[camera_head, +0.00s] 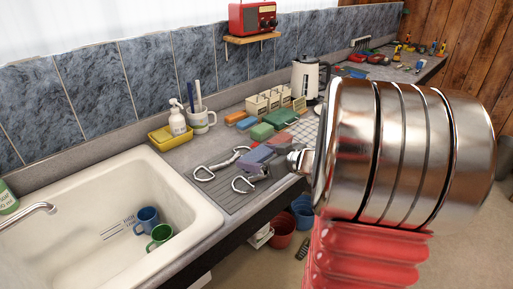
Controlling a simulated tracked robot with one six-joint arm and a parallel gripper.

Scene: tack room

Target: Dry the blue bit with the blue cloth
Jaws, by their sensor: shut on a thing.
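My gripper (272,162) is low over the grey drainboard, right of the sink. It is shut on a muted blue folded piece, which looks like the blue cloth (257,155). A metal bit with rings (222,164) lies on the drainboard just left of it. Another metal ring (243,184) shows below the cloth; the rest of that bit is hidden by the cloth and gripper. I cannot tell which bit is the blue one, or whether the cloth touches it.
My arm hides much of the right side.

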